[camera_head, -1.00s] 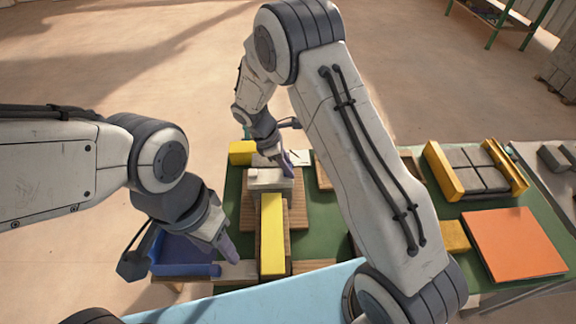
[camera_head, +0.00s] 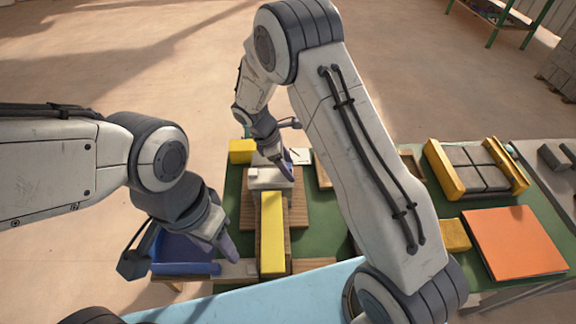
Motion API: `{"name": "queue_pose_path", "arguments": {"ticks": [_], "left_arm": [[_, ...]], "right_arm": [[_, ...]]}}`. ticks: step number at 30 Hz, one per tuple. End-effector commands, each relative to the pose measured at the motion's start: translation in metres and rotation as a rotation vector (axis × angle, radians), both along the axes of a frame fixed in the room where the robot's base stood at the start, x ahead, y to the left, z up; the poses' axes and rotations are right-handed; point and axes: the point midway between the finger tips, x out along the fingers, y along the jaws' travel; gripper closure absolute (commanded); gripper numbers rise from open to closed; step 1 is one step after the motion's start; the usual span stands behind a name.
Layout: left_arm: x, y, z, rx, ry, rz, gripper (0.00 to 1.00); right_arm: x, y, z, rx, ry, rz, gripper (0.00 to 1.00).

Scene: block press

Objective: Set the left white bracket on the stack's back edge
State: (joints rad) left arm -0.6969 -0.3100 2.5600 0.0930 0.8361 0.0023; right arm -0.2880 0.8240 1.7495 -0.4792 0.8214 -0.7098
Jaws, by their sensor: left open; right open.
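The stack stands mid-table, with a long yellow block (camera_head: 271,230) along its top. A white bracket (camera_head: 268,180) sits across the far end of the stack, behind the yellow block. My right gripper (camera_head: 287,167) is open beside this bracket, close to its far right side; the arm partly hides the area, and I cannot tell whether they touch. A second pale, whitish piece (camera_head: 243,269) lies left of the stack's near end. My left gripper (camera_head: 231,252) is open just above it, its fingers pointing down and right.
A blue bin (camera_head: 185,269) stands at the table's near left. A yellow block (camera_head: 242,151) is at the back left. Right of my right arm are a yellow-ended holder with grey blocks (camera_head: 475,168), an orange panel (camera_head: 513,242) and a small yellow block (camera_head: 453,236).

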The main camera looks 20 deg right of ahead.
Motion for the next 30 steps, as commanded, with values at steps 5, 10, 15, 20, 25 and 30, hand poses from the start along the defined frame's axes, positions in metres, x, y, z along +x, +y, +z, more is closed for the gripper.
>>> {"name": "queue_pose_path", "arguments": {"ticks": [5,10,15,20,25,30], "left_arm": [[0.0,0.0,-0.005,0.0,0.0,0.0,0.5],[0.0,0.0,-0.014,0.0,0.0,-0.001,0.5],[0.0,0.0,-0.021,0.0,0.0,-0.001,0.5],[0.0,0.0,-0.023,0.0,0.0,-0.001,0.5],[0.0,0.0,-0.023,0.0,0.0,-0.001,0.5],[0.0,0.0,-0.023,0.0,0.0,-0.001,0.5]], "right_arm": [[0.003,0.006,0.013,0.001,-0.005,0.001,0.33],[0.005,0.019,0.043,0.003,-0.008,0.002,0.33],[0.007,0.031,0.073,0.002,-0.005,0.002,0.33],[0.008,0.038,0.091,0.001,-0.003,0.001,0.33],[0.008,0.04,0.097,0.001,0.0,0.0,0.33],[-0.007,0.05,0.108,0.026,-0.025,-0.032,0.33]]}}
